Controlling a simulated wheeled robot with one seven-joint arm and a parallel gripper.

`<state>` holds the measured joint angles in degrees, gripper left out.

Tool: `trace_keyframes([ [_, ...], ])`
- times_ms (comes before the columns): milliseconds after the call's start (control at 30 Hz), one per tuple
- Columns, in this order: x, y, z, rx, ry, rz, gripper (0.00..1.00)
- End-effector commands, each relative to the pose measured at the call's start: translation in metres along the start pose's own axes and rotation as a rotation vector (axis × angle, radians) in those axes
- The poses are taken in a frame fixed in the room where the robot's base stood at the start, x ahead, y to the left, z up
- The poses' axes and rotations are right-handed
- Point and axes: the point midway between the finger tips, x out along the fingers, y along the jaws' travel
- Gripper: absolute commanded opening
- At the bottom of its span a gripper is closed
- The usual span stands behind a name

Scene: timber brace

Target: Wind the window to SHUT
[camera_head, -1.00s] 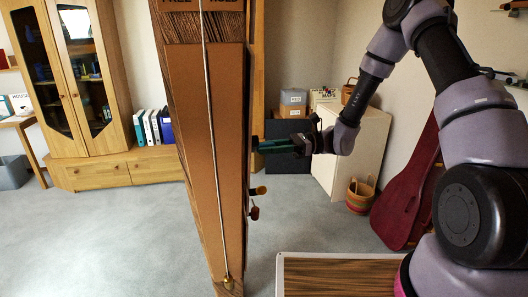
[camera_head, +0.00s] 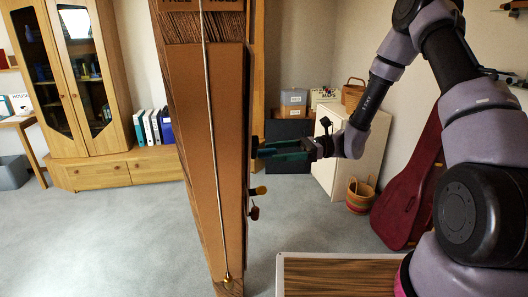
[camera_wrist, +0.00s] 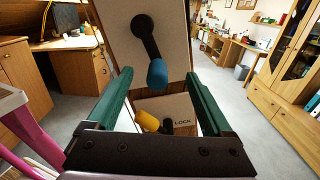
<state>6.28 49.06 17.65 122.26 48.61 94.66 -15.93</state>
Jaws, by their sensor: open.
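In the wrist view a black crank arm (camera_wrist: 145,38) with a blue knob (camera_wrist: 157,72) is mounted on the pale face of a timber post. The crank hangs down, tilted slightly right. My gripper (camera_wrist: 158,77) is open, with one green finger on each side of the blue knob; I cannot tell whether either touches it. In the head view my gripper (camera_head: 260,151) is at the right side of the post (camera_head: 205,150), which hides the crank's face. I cannot make out the window or its position.
A yellow handle (camera_wrist: 148,121) sits below the knob, near a label reading LOCK (camera_wrist: 182,123). It also shows in the head view (camera_head: 258,191), above a red-tipped handle (camera_head: 254,212). A cord (camera_head: 213,150) runs down the post. A wood-topped surface (camera_head: 340,275) is at front right.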

Motion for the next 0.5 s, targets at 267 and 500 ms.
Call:
trace_keyframes([
  [267,-0.023,0.000,0.000,0.000,0.000,-0.002,0.85],
  [500,-0.041,-0.001,0.000,-0.001,0.001,-0.001,0.85],
])
